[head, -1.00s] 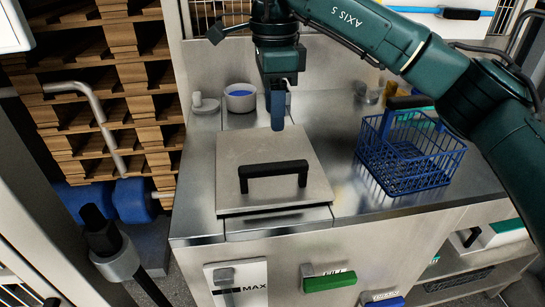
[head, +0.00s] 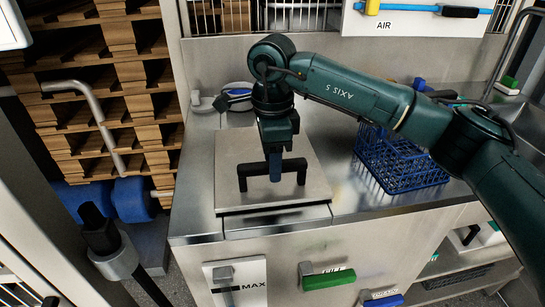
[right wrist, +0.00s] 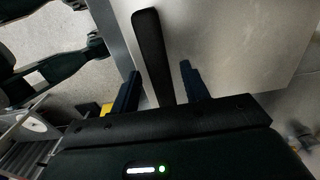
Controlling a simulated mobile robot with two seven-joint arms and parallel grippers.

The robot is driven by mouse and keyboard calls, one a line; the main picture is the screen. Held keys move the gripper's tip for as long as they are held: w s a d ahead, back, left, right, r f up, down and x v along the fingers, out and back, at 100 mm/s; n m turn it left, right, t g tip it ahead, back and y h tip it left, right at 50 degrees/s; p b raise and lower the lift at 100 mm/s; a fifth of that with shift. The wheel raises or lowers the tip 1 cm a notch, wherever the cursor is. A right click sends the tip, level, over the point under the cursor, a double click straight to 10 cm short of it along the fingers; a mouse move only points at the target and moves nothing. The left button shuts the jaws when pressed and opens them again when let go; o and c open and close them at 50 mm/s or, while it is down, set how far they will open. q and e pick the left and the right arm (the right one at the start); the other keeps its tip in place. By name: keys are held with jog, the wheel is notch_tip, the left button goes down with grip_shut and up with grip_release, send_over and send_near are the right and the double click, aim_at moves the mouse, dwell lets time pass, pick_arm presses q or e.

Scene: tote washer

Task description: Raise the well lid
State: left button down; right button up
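The well lid (head: 235,150) is a square steel plate lying flat on the steel counter. Its black bar handle (head: 253,170) stands up near the front edge. My right gripper (head: 275,177) points down at the middle of the handle and hides part of it. In the right wrist view, the handle (right wrist: 150,50) passes between the two blue fingers of my right gripper (right wrist: 160,88). Gaps show on both sides, so the gripper is open around the handle. My left gripper is not in view.
A blue wire basket (head: 395,170) stands right of the lid, partly behind my right arm. A green-handled control (head: 328,279) and a blue-handled one (head: 384,300) are on the cabinet front.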

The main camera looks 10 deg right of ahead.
jog(key=c, duration=0.3)
grip_shut()
jog(key=shift+r, duration=0.15)
